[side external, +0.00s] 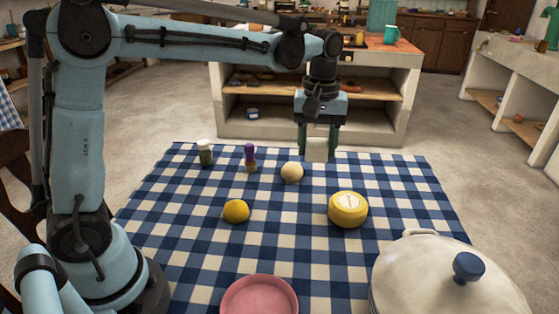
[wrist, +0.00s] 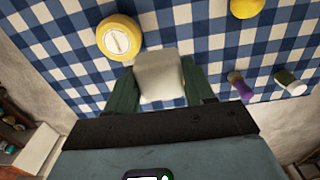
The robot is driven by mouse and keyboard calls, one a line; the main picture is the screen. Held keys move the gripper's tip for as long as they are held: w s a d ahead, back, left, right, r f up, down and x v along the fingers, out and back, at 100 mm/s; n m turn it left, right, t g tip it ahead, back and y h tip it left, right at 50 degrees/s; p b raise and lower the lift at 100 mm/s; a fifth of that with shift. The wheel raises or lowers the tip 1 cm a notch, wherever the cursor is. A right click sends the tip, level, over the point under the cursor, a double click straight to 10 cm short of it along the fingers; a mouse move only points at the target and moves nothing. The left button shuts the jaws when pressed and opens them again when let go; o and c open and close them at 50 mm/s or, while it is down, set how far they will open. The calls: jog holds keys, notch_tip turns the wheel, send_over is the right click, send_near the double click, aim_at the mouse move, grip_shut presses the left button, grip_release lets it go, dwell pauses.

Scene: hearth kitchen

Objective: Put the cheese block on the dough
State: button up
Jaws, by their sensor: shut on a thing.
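The cheese block (side external: 316,149), a pale, off-white block, is held between the fingers of my gripper (side external: 318,142). It also shows in the wrist view (wrist: 159,75), with a green finger on each side. My gripper is shut on it and holds it above the far part of the table. The dough (side external: 291,172), a small pale beige ball, sits on the checked cloth, lower and to the left of the block in the side view. The block and dough look apart. I cannot make out the dough in the wrist view.
A yellow labelled round (side external: 348,210), a lemon (side external: 236,211), a purple-topped item (side external: 250,157) and a green jar with white lid (side external: 205,153) stand on the blue checked cloth (side external: 180,225). A pink plate (side external: 259,297) and a white lidded pot (side external: 430,275) are nearer the camera.

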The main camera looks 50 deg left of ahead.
jog(key=w+a, duration=0.2)
jog(key=a, duration=0.1)
send_over(292, 163)
notch_tip(292, 163, down, 7)
jog(key=shift+d+r, duration=0.15)
jog(key=shift+f, duration=2)
jog(key=shift+f, duration=0.15)
jog(key=o, duration=1.1)
